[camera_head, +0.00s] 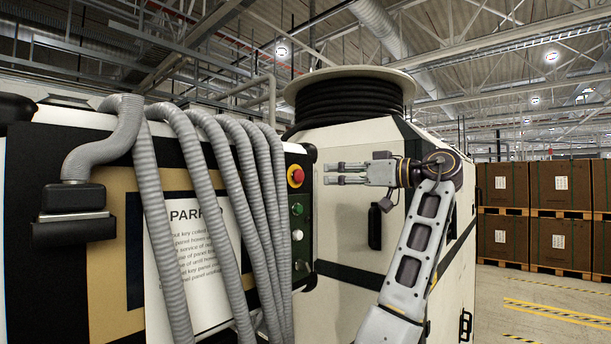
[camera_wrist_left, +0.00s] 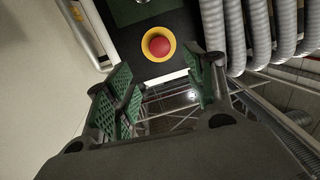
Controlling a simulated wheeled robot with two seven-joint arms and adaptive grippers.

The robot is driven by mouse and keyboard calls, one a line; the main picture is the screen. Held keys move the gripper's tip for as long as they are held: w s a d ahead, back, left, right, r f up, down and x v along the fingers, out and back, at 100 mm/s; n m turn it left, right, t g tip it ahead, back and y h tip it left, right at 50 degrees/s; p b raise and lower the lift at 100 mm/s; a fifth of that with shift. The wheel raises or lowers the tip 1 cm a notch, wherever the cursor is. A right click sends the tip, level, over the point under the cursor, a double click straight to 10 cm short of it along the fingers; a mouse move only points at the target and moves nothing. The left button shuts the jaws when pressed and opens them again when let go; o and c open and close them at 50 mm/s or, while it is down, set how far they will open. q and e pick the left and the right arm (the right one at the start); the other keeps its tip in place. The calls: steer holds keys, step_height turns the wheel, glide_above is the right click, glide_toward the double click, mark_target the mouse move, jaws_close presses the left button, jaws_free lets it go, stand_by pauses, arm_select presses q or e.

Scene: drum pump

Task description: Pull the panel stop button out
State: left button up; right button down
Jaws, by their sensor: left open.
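The panel stop button (camera_head: 297,176) is a red mushroom head in a yellow ring at the top of a narrow black panel. It also shows in the left wrist view (camera_wrist_left: 159,46), top centre. My left gripper (camera_head: 328,173) is open and empty, just right of the button and at about its height, its fingers pointing at the panel. In the left wrist view its green-padded fingers (camera_wrist_left: 160,70) lie to either side below the button, apart from it. I cannot tell the exact gap. My right gripper is not in view.
Green and pale buttons (camera_head: 297,210) sit below the stop button. Grey corrugated hoses (camera_head: 245,190) hang close left of the panel, over a parking sign (camera_head: 190,250). A cream cabinet (camera_head: 340,230) with a black handle stands right. Stacked brown boxes (camera_head: 507,185) are farther right.

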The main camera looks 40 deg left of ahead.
mark_target(301, 174)
arm_select(q)
steer(key=a, duration=0.3)
steer(key=a+p, duration=0.1)
steer(key=a, duration=0.3)
steer(key=s+a, duration=0.1)
steer(key=a, duration=0.2)
steer(key=shift+s+a, duration=0.1)
steer(key=shift+a, duration=0.05)
steer(key=shift+c, duration=0.2)
